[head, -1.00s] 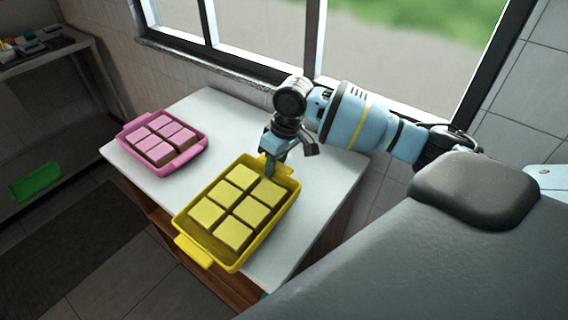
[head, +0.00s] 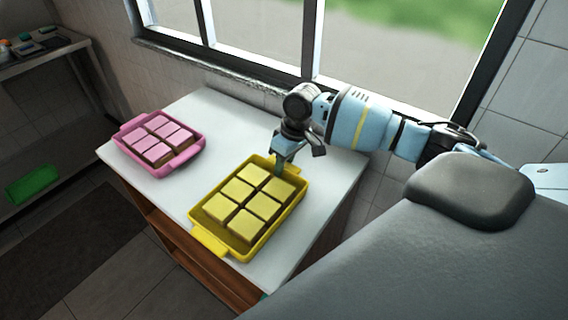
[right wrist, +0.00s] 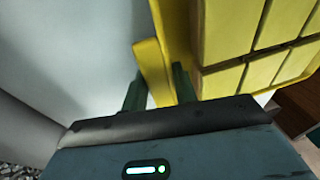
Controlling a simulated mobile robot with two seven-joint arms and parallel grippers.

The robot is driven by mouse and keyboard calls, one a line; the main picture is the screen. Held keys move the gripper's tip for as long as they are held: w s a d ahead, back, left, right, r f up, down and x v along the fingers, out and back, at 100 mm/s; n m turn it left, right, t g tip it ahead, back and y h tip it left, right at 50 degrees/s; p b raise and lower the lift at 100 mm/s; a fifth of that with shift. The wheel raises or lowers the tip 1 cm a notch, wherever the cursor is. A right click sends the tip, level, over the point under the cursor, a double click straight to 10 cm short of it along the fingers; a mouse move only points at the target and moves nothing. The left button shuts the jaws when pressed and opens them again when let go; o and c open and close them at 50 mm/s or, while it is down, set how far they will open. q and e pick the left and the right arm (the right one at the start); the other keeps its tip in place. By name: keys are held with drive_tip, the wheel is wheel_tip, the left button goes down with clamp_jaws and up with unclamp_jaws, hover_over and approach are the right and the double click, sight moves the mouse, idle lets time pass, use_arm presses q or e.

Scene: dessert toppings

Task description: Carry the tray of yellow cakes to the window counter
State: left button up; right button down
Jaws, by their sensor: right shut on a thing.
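The yellow tray (head: 203,213) holds several yellow cakes (head: 243,213) in two rows. My right gripper (head: 279,170) is shut on the tray's far handle, by the window side. The right wrist view shows the handle (right wrist: 152,70) between the two fingers (right wrist: 158,90), with tray wall and cakes to the right. My left gripper is not in view.
A pink tray (head: 187,155) of pink cakes stands on the left of the counter. The window and sill (head: 215,70) close off the back. A metal shelf (head: 40,62) with small items and a green tray (head: 32,185) is at the far left. White counter shows between the trays.

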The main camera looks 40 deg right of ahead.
drive_tip(key=c, duration=1.1)
unclamp_jaws()
drive_tip(key=v, duration=1.2)
drive_tip(key=shift+p, duration=0.45)
drive_tip(key=shift+a, duration=0.15)
